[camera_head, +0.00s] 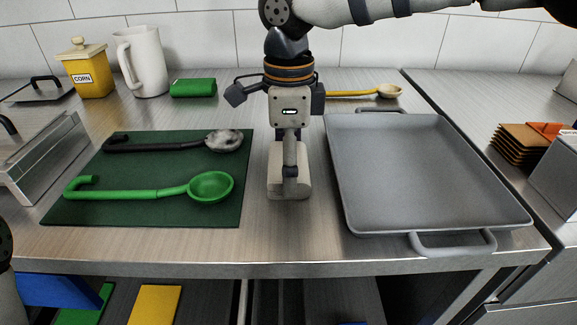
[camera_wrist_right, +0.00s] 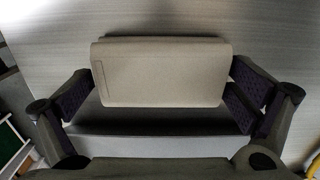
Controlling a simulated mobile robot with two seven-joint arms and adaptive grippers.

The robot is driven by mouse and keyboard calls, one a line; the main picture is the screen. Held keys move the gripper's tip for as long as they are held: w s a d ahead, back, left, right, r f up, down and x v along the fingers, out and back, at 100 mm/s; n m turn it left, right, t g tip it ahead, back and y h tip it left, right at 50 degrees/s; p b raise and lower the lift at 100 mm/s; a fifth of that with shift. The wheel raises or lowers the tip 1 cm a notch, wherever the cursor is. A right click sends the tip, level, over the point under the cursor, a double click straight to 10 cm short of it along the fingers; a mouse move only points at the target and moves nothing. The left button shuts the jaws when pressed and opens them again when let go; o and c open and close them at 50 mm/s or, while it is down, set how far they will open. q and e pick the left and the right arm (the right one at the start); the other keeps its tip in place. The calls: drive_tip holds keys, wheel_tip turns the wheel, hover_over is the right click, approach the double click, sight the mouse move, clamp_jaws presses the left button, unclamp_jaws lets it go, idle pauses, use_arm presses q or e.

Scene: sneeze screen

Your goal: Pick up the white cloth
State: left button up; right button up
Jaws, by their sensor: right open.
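The white cloth (camera_head: 274,182) is a folded, off-white block lying on the steel counter, between the green mat and the grey tray. My right gripper (camera_head: 290,168) points down over it and partly hides it in the head view. In the right wrist view, the cloth (camera_wrist_right: 165,72) lies between the two spread fingers of the right gripper (camera_wrist_right: 160,98). The gripper is open, with a finger near each short end of the cloth; I cannot tell whether they touch it. My left gripper is out of view.
A green mat (camera_head: 70,212) with a black ladle (camera_head: 160,146) and a green ladle (camera_head: 205,187) is on the left. A grey tray (camera_head: 430,180) is close on the right. A yellow-handled ladle (camera_head: 388,91), a green block (camera_head: 193,87) and a white pitcher (camera_head: 143,62) stand behind.

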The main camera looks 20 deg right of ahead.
drive_tip(key=c, duration=1)
drive_tip(key=shift+r, duration=0.1)
drive_tip(key=shift+w+r, duration=0.1)
drive_tip(key=shift+r, duration=0.3)
drive_tip(key=r, duration=0.3)
drive_tip(key=shift+s+r, duration=0.25)
drive_tip(key=shift+s, duration=0.15)
drive_tip(key=s+r, duration=0.2)
drive_tip(key=s+r+p, duration=0.1)
drive_tip(key=s+r, duration=0.1)
drive_tip(key=r, duration=0.1)
drive_tip(key=shift+a+r, duration=0.1)
drive_tip(key=shift+a, duration=0.05)
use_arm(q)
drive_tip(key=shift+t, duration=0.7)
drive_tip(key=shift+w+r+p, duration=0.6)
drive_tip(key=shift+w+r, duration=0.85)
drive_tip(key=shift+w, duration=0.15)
use_arm(e)
drive_tip(key=shift+s+a+r, duration=0.1)
drive_tip(key=shift+s+r, duration=0.45)
drive_tip(key=shift+s, duration=1)
drive_tip(key=shift+s+a+r, duration=0.1)
drive_tip(key=shift+s+r, duration=0.5)
drive_tip(key=shift+s, duration=0.95)
drive_tip(key=shift+s+a+r, duration=0.1)
drive_tip(key=shift+s+r, duration=0.45)
drive_tip(key=shift+s, duration=1)
